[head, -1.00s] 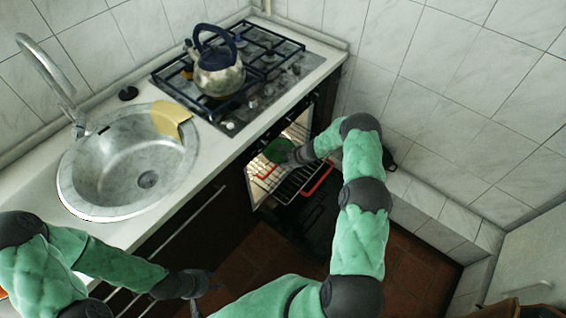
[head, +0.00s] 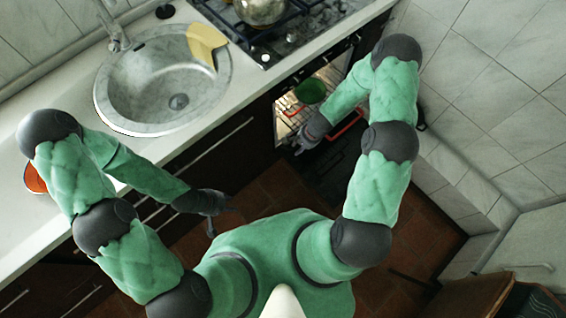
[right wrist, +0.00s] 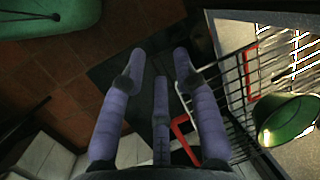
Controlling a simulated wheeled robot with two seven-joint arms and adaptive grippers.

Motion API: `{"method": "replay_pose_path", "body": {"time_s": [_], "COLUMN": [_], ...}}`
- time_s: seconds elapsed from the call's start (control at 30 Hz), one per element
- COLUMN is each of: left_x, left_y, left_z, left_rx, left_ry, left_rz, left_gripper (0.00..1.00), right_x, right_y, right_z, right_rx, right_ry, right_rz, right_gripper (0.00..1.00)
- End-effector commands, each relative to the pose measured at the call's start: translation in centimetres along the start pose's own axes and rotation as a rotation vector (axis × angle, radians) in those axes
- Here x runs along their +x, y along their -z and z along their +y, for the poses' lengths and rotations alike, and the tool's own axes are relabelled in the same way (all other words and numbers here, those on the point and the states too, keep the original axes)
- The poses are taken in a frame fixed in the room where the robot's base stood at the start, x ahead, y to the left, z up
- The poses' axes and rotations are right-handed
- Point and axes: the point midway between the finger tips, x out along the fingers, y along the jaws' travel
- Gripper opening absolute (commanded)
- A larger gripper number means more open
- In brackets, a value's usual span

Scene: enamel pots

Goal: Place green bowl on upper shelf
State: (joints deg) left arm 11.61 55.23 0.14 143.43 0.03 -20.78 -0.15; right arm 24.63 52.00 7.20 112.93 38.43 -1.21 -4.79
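The green bowl (head: 310,91) is inside the lit, open oven (head: 284,128), near a wire shelf with red edging (head: 346,128). I cannot tell for sure which shelf bears it. The bowl also shows at the right edge of the right wrist view (right wrist: 289,121), beside the wire rack (right wrist: 236,84). My right gripper (head: 301,146) is in front of the oven, apart from the bowl. In the right wrist view its fingers (right wrist: 159,70) are spread with nothing between them. My left gripper (head: 228,222) is open and empty, low in front of the counter.
The counter (head: 60,110) holds a sink (head: 130,85) with a yellow board (head: 205,43) on its rim. A kettle (head: 262,8) stands on the hob above the oven. A tiled wall (head: 490,110) bounds the right. Tiled floor lies below.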

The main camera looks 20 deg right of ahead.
Motion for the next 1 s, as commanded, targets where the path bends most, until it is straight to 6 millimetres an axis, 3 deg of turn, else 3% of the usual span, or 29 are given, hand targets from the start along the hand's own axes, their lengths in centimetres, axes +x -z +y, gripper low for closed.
{"method": "replay_pose_path", "body": {"time_s": [0.03, 0.2, 0.3, 0.4, 0.53, 1.0], "left_x": [0.0, 0.0, 0.0, 0.0, 0.0, 0.0], "left_y": [0.0, 0.0, 0.0, 0.0, 0.0, 0.0], "left_z": [0.0, 0.0, 0.0, 0.0, 0.0, 0.0], "left_rx": [0.0, 0.0, 0.0, 0.0, 0.0, 0.0], "left_ry": [0.0, 0.0, 0.0, 0.0, 0.0, 0.0], "left_rz": [0.0, 0.0, 0.0, 0.0, 0.0, 0.0], "left_gripper": [0.4, 0.4, 0.4, 0.4, 0.4, 0.4], "right_x": [0.1, -0.9, -1.8, -2.5, -2.9, -2.9], "right_y": [-3.4, -12.0, -15.7, -18.0, -19.3, -19.3], "right_z": [0.9, 3.5, 4.5, 5.1, 5.4, 5.4], "right_rx": [-0.124, -0.511, -0.67, -0.768, -0.817, -0.817], "right_ry": [-0.033, -0.06, -0.038, -0.015, -0.001, -0.001], "right_rz": [-0.018, -0.061, -0.089, -0.112, -0.125, -0.125], "right_gripper": [0.31, 0.31, 0.31, 0.31, 0.31, 0.31]}}
